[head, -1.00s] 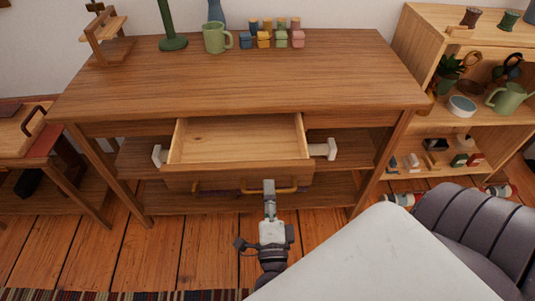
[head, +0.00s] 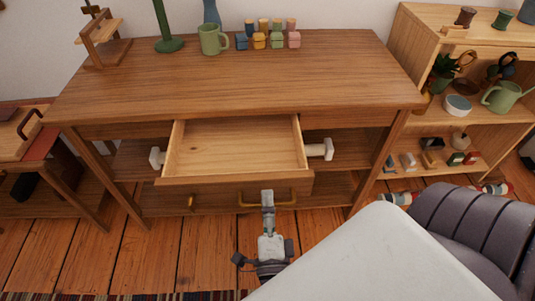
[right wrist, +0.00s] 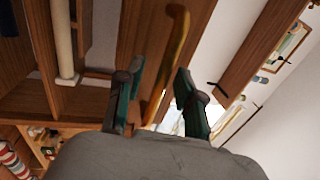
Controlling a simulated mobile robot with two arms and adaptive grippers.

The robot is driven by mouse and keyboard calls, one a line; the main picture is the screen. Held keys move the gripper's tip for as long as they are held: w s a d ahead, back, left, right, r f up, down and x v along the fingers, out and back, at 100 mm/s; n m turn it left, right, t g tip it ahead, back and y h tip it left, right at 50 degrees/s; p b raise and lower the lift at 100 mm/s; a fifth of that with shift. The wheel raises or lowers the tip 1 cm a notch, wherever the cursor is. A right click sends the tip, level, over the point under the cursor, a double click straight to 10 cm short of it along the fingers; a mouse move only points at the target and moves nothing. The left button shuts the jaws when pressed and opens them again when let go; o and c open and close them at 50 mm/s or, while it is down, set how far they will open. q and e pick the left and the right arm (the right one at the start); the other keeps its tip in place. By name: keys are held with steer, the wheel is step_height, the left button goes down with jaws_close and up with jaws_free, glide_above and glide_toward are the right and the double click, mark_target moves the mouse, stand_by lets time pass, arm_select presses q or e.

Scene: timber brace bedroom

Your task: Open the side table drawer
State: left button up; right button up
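The side table (head: 240,80) is a brown wooden table with a drawer (head: 235,150) pulled well out at the front, its pale inside empty. The drawer front carries a brass bar handle (head: 280,203) and a smaller brass piece to its left. My right gripper (head: 267,197) is at the bar handle, in front of the drawer. In the right wrist view my right gripper's green fingers (right wrist: 154,95) stand apart, with the brass handle (right wrist: 178,45) running between them; a gap shows, and I cannot tell whether either finger touches it. My left gripper is not in view.
A green mug (head: 213,39) and several small coloured boxes stand on the tabletop. White cylindrical pieces (head: 318,149) flank the drawer. A light wooden shelf (head: 470,125) is at right, a grey padded chair (head: 470,230) at front right. Floor (head: 110,260) is open at front left.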

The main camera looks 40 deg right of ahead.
steer(key=v, duration=1.2)
stand_by(0.3)
